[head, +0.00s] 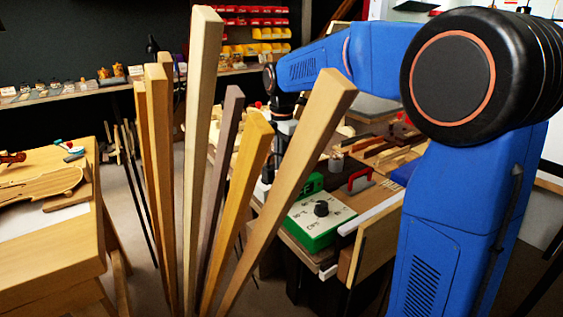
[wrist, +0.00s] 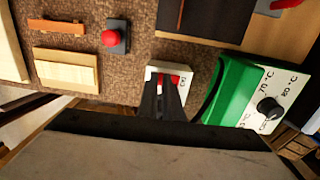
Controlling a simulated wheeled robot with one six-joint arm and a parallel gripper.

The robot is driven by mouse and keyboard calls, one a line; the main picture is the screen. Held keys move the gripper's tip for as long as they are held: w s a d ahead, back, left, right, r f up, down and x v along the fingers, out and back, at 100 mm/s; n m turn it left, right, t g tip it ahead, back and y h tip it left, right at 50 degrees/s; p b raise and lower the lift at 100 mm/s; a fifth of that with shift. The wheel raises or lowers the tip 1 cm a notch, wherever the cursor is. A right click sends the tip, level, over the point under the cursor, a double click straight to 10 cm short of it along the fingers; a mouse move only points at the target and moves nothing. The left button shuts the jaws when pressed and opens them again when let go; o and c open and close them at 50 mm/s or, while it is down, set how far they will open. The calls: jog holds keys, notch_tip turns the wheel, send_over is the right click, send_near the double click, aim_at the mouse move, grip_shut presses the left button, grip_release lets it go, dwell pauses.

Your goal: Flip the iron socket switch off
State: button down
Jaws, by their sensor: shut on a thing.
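The iron socket (wrist: 151,72) is a small white box with a red switch (wrist: 174,79), in the middle of the wrist view. My gripper (wrist: 164,84) reaches over the socket, its two dark fingers close together at the switch. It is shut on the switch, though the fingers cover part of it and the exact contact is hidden. Which way the switch is tilted cannot be told. In the head view the gripper is largely hidden behind the wooden strips and my arm.
A green control box (wrist: 229,88) with a black dial stands just right of the socket; it also shows in the head view (head: 316,235). A red button on a grey base (wrist: 111,38) and wooden blocks (wrist: 66,70) lie left. Tall wooden strips (head: 200,110) stand in front.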

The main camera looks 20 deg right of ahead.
aim_at(285, 175)
jog(key=shift+s+f, duration=0.2)
jog(key=shift+f, duration=0.45)
jog(key=shift+s+d, duration=0.15)
jog(key=shift+s, duration=0.4)
jog(key=shift+r, duration=0.4)
notch_tip(285, 175, up, 14)
jog(key=shift+w+r, duration=0.25)
jog(key=shift+w, duration=0.1)
jog(key=shift+s+t, duration=0.5)
jog(key=shift+s, duration=0.35)
